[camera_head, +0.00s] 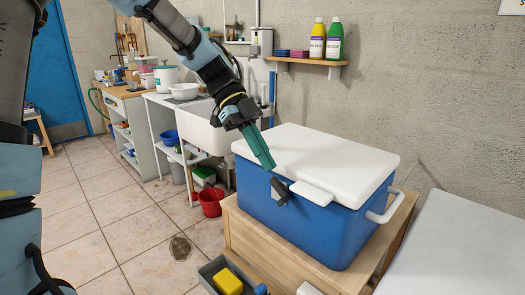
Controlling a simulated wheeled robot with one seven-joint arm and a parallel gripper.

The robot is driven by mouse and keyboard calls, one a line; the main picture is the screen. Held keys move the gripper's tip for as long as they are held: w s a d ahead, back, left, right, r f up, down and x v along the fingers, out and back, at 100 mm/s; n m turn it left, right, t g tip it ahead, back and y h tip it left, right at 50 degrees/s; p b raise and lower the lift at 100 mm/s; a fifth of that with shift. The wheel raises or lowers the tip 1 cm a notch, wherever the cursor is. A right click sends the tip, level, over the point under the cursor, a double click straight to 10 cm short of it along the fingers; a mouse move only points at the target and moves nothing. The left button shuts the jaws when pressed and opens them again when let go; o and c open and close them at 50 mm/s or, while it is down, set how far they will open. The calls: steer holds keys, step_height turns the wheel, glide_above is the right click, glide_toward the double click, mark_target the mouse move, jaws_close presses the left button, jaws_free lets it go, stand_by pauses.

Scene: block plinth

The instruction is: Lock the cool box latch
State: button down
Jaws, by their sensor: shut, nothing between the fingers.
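The cool box (301,222) is blue with a white lid (325,162), and it stands on a wooden plinth (262,245). The lid lies flat on the box. A dark grey latch (280,192) shows on the front face, towards the left, just below the lid's edge. It looks tilted, and I cannot tell whether it is fastened. My gripper (268,163) has teal fingers pressed together, with nothing between them. It points down at the lid's front left edge, a little above and left of the latch. I cannot tell whether it touches the lid.
A white lip (312,193) juts from the box front, and a white handle (385,207) is on its right side. A grey tray (212,270) with a yellow sponge (228,281) is below. A white surface (455,245) is at right. A wall shelf (305,62) holds bottles.

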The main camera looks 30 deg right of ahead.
mark_target(282, 198)
steer(key=p+x, duration=0.1)
steer(key=x, duration=0.5)
steer(key=shift+s+f, duration=0.1)
steer(key=shift+s, duration=0.05)
steer(key=shift+s+d+f+t+y+b, duration=0.1)
steer(key=shift+f+t+y+b, duration=0.1)
steer(key=shift+t, duration=0.35)
steer(key=shift+s+f+t+y+b, duration=0.1)
steer(key=shift+t+b, duration=0.05)
steer(key=shift+t, duration=0.4)
steer(key=t, duration=0.1)
steer(key=t+b, duration=0.1)
steer(key=shift+s+f+t+y, duration=0.2)
steer(key=shift+f+t+y, duration=0.1)
steer(key=shift+f, duration=0.1)
steer(key=t, duration=0.2)
steer(key=f+t+y, duration=0.1)
steer(key=t, duration=0.1)
steer(key=shift+d+b, duration=0.1)
steer(key=shift+b, duration=0.3)
steer(key=shift+w+f, duration=0.15)
steer(key=shift+f, duration=0.05)
steer(key=shift+f+p, duration=0.2)
steer(key=shift+p, duration=0.2)
steer(key=shift+r, duration=0.1)
stand_by(0.7)
